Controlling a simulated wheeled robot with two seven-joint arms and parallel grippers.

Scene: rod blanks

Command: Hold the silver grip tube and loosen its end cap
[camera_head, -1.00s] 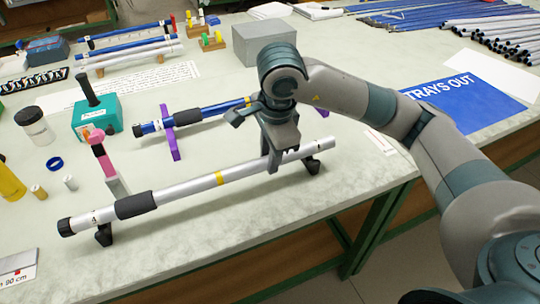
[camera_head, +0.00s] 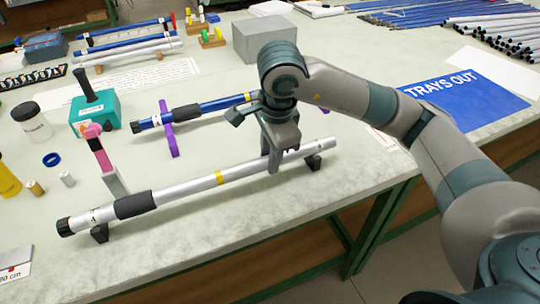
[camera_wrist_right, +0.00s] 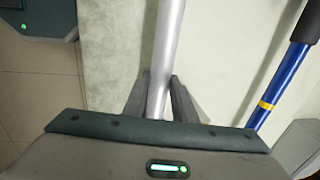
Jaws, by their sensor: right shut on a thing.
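The silver grip tube (camera_head: 185,187) lies across two black supports near the table's front edge. It has a black foam grip (camera_head: 134,205), a yellow band and a black end cap (camera_head: 65,227) at its left end. My right gripper (camera_head: 274,160) is shut on the tube, right of the yellow band. In the right wrist view the silver tube (camera_wrist_right: 170,45) runs between the two fingers (camera_wrist_right: 160,100). The end cap is out of the wrist view. My left gripper is not in view.
A blue tube (camera_head: 205,106) on purple supports lies behind the silver one. A grey box (camera_head: 265,38) and blue sign (camera_head: 470,88) are farther back.

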